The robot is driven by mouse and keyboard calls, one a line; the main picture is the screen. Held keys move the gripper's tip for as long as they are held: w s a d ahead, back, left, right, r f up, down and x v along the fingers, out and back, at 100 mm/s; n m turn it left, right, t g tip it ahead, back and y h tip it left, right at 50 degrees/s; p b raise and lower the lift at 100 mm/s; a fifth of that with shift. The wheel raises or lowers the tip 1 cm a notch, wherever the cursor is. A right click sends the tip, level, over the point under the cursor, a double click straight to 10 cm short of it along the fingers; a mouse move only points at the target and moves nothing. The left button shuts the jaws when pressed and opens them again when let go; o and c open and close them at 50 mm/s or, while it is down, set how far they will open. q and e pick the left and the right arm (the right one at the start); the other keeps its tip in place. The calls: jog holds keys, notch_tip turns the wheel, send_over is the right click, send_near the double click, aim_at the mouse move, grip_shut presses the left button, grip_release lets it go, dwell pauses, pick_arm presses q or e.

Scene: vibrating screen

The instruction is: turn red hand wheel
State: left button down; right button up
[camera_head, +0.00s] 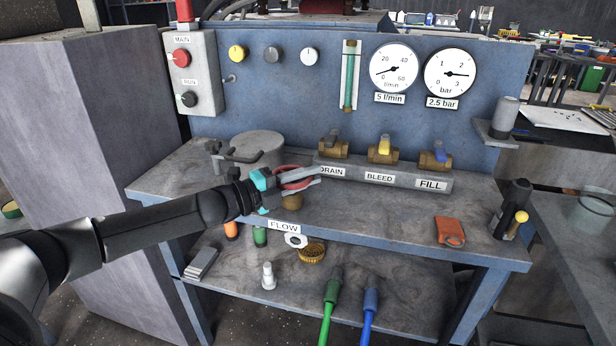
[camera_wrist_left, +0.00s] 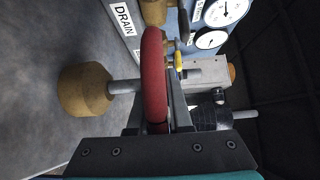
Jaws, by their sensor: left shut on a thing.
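The red hand wheel (camera_head: 296,180) sits on a brass valve (camera_head: 292,202) above the FLOW label (camera_head: 284,227) on the bench. My left gripper (camera_head: 290,178) reaches it from the left and is shut on the wheel's rim. In the left wrist view the red wheel (camera_wrist_left: 154,75) shows edge-on between the two dark fingers, with its grey stem leading to the brass body (camera_wrist_left: 85,90). Part of the wheel is hidden behind the fingers. My right gripper is not in view.
Behind the wheel stand three brass valves labelled DRAIN (camera_head: 333,148), BLEED (camera_head: 383,150) and FILL (camera_head: 435,157). A grey lidded pot (camera_head: 258,146) stands close behind the gripper. An orange tag (camera_head: 450,231) lies at right. The bench front between is clear.

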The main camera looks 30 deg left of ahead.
aim_at(279, 187)
pick_arm(q)
jog(key=c, duration=0.8)
grip_release()
jog(key=shift+c, duration=0.2)
jog(key=shift+s+a, duration=0.3)
jog(key=shift+s, duration=0.2)
jog(key=p+v, duration=0.1)
jog(key=v, duration=0.2)
jog(key=shift+s+a, duration=0.1)
jog(key=shift+s, duration=0.05)
jog(key=p+v, duration=0.2)
jog(key=v, duration=0.2)
jog(key=p+v, duration=0.3)
jog(key=v, duration=0.3)
jog(key=shift+s+a, duration=0.2)
jog(key=shift+s, duration=0.05)
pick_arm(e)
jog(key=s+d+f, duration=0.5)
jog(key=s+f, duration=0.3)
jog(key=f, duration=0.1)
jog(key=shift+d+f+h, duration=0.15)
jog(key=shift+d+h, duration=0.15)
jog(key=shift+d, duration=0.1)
